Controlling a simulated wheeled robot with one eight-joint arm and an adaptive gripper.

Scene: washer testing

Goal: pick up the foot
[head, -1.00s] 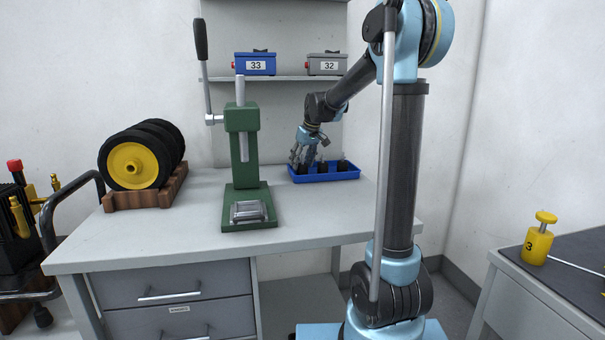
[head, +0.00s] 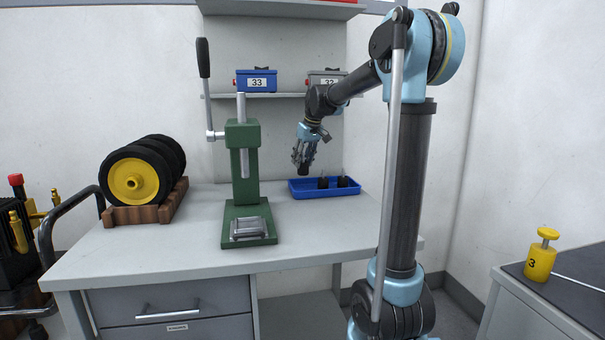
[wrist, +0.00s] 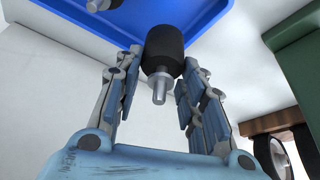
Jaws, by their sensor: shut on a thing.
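My gripper (head: 302,158) is shut on a black foot, a short dark cylinder with a metal stud. The foot (head: 304,172) hangs just above the left end of the blue tray (head: 326,194) in the head view. In the wrist view the foot (wrist: 163,45) sits between the fingertips of my gripper (wrist: 162,66), its stud pointing back towards the palm. Two more feet stand upright in the tray, a middle one (head: 323,183) and a right one (head: 343,182). Part of the tray shows beyond the held foot in the wrist view (wrist: 205,18).
A green press (head: 243,178) with a long lever stands left of the tray. Black wheels with yellow hubs (head: 135,182) rest in a wooden rack (head: 145,214). A shelf above holds a blue box (head: 256,81) and a grey box (head: 327,78). The bench front is clear.

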